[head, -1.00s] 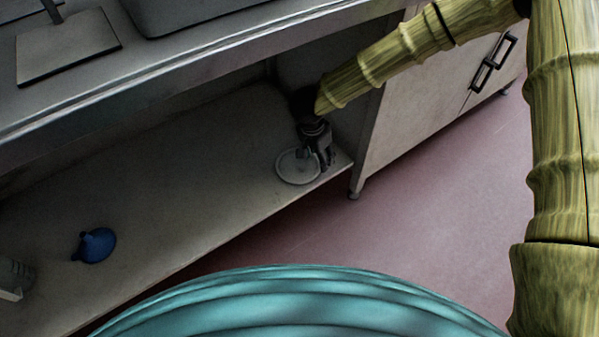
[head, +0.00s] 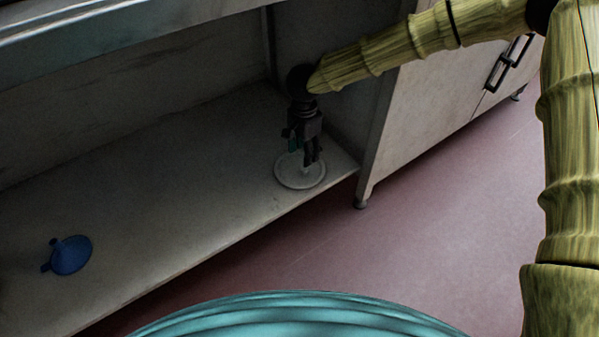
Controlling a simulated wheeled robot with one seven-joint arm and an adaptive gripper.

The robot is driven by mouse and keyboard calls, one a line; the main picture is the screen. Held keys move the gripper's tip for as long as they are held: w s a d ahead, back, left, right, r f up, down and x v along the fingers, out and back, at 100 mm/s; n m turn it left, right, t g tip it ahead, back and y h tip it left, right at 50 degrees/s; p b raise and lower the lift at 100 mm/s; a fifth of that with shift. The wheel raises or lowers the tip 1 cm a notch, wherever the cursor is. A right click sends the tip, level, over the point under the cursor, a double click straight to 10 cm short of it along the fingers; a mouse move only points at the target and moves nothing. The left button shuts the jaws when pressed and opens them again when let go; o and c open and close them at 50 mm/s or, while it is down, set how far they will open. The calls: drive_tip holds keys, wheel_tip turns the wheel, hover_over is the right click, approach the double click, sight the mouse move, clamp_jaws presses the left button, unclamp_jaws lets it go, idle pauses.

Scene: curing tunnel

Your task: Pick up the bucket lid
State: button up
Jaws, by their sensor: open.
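The bucket lid (head: 289,178) is a pale, round, flat disc lying on the lower shelf, near the shelf's front edge at its right end. My gripper (head: 304,162) points down over the lid, with its open fingers at the lid's middle. The fingers hide part of the lid's centre, and I cannot tell whether they touch it.
A blue funnel (head: 71,255) lies on the shelf (head: 170,205) at the left. A side panel and cabinet (head: 425,105) stand close to the right of my gripper. The counter edge (head: 110,35) runs above the shelf. The middle of the shelf is clear.

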sight(300, 167)
drive_tip(key=shift+f+b, duration=2.8)
drive_tip(key=shift+f, duration=0.8)
drive_tip(key=shift+r, duration=0.1)
drive_tip(key=shift+c, duration=0.2)
clamp_jaws()
drive_tip(key=shift+r, duration=0.1)
